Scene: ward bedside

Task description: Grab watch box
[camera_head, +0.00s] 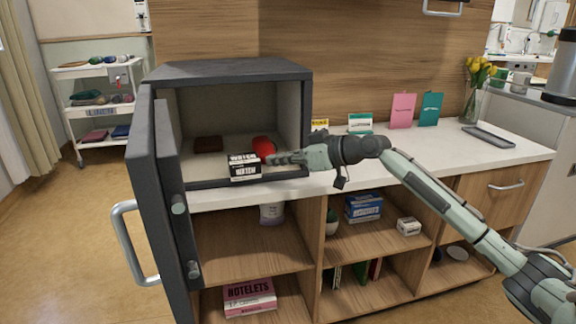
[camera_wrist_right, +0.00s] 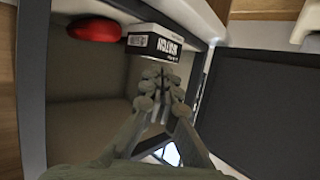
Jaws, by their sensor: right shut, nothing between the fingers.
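The watch box (camera_head: 244,167) is a small black and white carton with lettering. It stands at the front of the open safe's floor, near the sill. It also shows in the right wrist view (camera_wrist_right: 154,45), just beyond the fingertips. My right gripper (camera_head: 272,160) reaches in from the right with its tips beside the box's right side. It is shut and empty; in the wrist view its fingers (camera_wrist_right: 163,80) are close together and point toward the box. Whether the tips touch the box I cannot tell. My left gripper is not in view.
The safe (camera_head: 232,70) has its thick door (camera_head: 152,190) swung open at the left. A red object (camera_head: 264,147) and a brown item (camera_head: 208,144) lie behind the box. Cards and a tulip vase (camera_head: 474,100) stand on the counter (camera_head: 400,145). Shelves below hold boxes.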

